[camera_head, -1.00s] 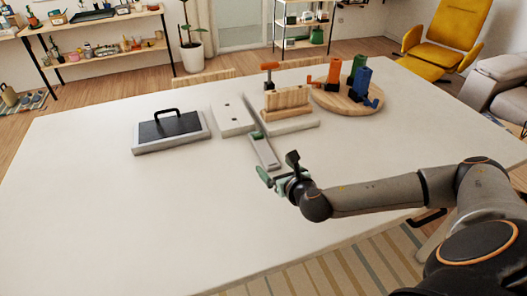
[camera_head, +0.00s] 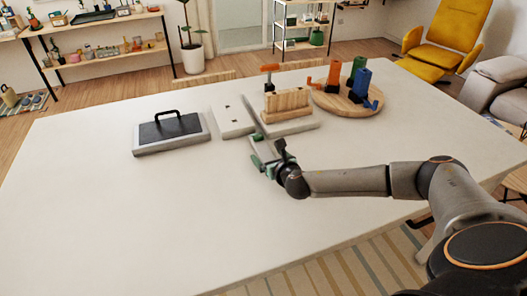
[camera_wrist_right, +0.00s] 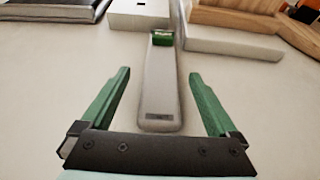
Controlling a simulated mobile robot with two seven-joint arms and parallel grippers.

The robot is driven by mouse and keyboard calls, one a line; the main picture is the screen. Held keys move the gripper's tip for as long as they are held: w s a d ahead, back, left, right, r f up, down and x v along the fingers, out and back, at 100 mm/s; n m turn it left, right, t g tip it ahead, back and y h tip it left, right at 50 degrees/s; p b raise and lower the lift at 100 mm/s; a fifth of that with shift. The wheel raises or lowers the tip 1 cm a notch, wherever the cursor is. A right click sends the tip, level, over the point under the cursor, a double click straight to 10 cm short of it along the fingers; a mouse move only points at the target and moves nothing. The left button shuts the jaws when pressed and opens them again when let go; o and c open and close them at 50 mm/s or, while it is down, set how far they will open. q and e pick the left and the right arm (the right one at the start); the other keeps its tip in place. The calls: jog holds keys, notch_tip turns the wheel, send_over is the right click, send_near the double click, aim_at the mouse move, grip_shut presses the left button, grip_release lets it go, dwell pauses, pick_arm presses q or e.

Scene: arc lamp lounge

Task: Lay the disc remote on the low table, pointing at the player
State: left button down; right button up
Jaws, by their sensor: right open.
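A long light grey bar with a green end, which looks like the disc remote (camera_wrist_right: 160,85), lies on the white low table (camera_head: 120,215). In the head view the remote (camera_head: 264,150) is partly hidden by my right gripper (camera_head: 267,155). My right gripper (camera_wrist_right: 159,73) is open, with one green finger on each side of the remote and a gap on both sides. The remote's green end points away from the gripper, towards the flat white box (camera_head: 232,120) with two dark marks. I cannot tell for sure which thing is the player. My left gripper is out of view.
A grey box with a black top and handle (camera_head: 171,134) stands to the left. A wooden block holder on a pale base (camera_head: 287,105) and a round wooden board (camera_head: 347,106) with coloured pieces stand behind and right. The table's left and front are clear.

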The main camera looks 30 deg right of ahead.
aim_at(265, 152)
jog(key=shift+x, duration=1.75)
jog(key=shift+d+r, duration=0.1)
jog(key=shift+d, duration=0.05)
jog(key=shift+c, duration=0.3)
grip_shut()
